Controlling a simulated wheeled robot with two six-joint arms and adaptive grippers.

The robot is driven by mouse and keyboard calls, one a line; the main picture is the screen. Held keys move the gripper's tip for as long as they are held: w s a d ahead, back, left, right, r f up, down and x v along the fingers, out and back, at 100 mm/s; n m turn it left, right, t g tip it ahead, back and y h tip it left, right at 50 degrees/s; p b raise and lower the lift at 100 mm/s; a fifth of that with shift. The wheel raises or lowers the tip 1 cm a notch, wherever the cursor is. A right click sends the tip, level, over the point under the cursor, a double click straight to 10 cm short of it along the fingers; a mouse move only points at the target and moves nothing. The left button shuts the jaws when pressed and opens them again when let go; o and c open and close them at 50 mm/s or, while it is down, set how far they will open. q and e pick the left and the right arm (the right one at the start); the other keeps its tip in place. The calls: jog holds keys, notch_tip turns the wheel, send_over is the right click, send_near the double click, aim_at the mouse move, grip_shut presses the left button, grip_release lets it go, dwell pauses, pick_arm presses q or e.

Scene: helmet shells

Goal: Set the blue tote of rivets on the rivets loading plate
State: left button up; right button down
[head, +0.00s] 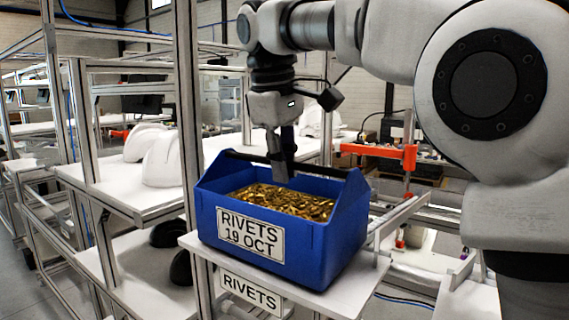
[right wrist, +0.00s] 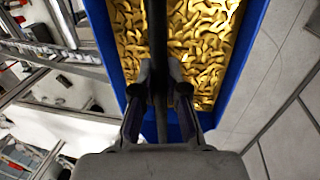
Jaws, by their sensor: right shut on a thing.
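The blue tote (head: 315,252), labelled "RIVETS 19 OCT", is full of gold-coloured rivets (head: 285,204). It looks upright, on or just above the white rivets loading plate (head: 345,299), whose front carries a "RIVETS" label (head: 250,291); I cannot tell whether its bottom touches. My right gripper (head: 282,165) points down over the tote and is shut on its dark handle bar. The right wrist view shows the gripper fingers (right wrist: 160,120) on the bar, with the rivets (right wrist: 205,50) and the blue wall (right wrist: 240,45) below. My left gripper is out of view.
White helmet shells (head: 162,160) stand on a white shelf (head: 125,192) at the left, with dark shells (head: 180,268) on the shelf below. A metal frame post (head: 187,120) rises close to the tote's left. An orange fixture (head: 385,155) stands behind at the right.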

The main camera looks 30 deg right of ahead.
jog(key=shift+s+f, duration=0.1)
jog(key=shift+s, duration=0.05)
jog(key=shift+d+f, duration=0.1)
jog(key=shift+f, duration=0.15)
jog(key=c, duration=1.1)
grip_release()
jog(key=shift+w, duration=0.2)
jog(key=shift+s, duration=0.15)
jog(key=r, duration=0.2)
jog(key=a+r, duration=0.1)
jog(key=r, duration=0.4)
jog(key=shift+s+a+r, duration=0.2)
jog(key=shift+s+a, duration=0.1)
